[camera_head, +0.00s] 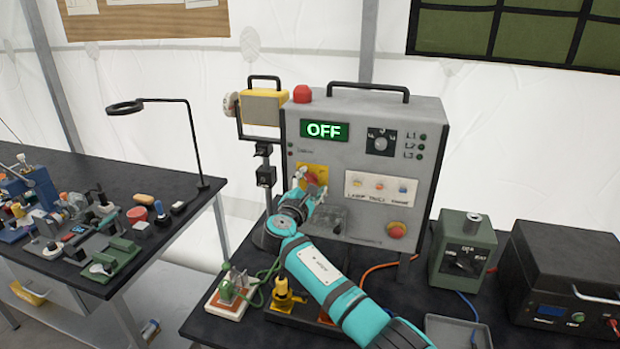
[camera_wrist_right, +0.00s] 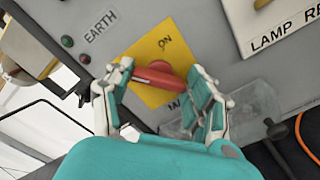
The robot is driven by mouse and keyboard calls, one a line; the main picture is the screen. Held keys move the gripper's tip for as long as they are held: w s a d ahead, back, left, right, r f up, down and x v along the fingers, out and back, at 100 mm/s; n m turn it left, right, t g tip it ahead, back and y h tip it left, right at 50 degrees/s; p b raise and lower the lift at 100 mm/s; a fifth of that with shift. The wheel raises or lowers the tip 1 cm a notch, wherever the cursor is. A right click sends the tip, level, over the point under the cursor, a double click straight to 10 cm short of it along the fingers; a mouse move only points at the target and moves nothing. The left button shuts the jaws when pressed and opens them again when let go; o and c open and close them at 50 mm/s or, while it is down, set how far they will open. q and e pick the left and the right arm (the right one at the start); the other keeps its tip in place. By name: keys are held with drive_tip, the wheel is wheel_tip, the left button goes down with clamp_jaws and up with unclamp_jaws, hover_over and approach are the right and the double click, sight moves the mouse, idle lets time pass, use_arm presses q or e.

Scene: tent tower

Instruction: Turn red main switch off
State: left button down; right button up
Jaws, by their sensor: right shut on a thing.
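The grey control box (camera_head: 425,150) stands on the dark right table, and its green display (camera_head: 324,130) reads "OFF". The red main switch (camera_wrist_right: 158,76) sits on a yellow plate (camera_wrist_right: 150,50) marked "ON" at the box's front. My right gripper (camera_wrist_right: 162,80) is shut on the red switch handle, one finger on each side of it. In the head view my right gripper (camera_head: 310,190) reaches the yellow plate and hides most of the switch. The handle lies roughly across the wrist picture, slightly tilted. My left gripper is not in view.
A red push button (camera_head: 396,230) is low on the box front. A green unit (camera_head: 462,250) and a black unit (camera_head: 565,275) stand to the right. A small green device (camera_head: 232,288) and a yellow one (camera_head: 285,296) stand near my right arm. A cluttered table is left.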

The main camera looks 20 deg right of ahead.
drive_tip(key=shift+n+p, duration=0.35)
drive_tip(key=shift+n, duration=0.25)
drive_tip(key=shift+f, duration=0.15)
drive_tip(key=o, duration=1.2)
drive_tip(key=v, duration=1.2)
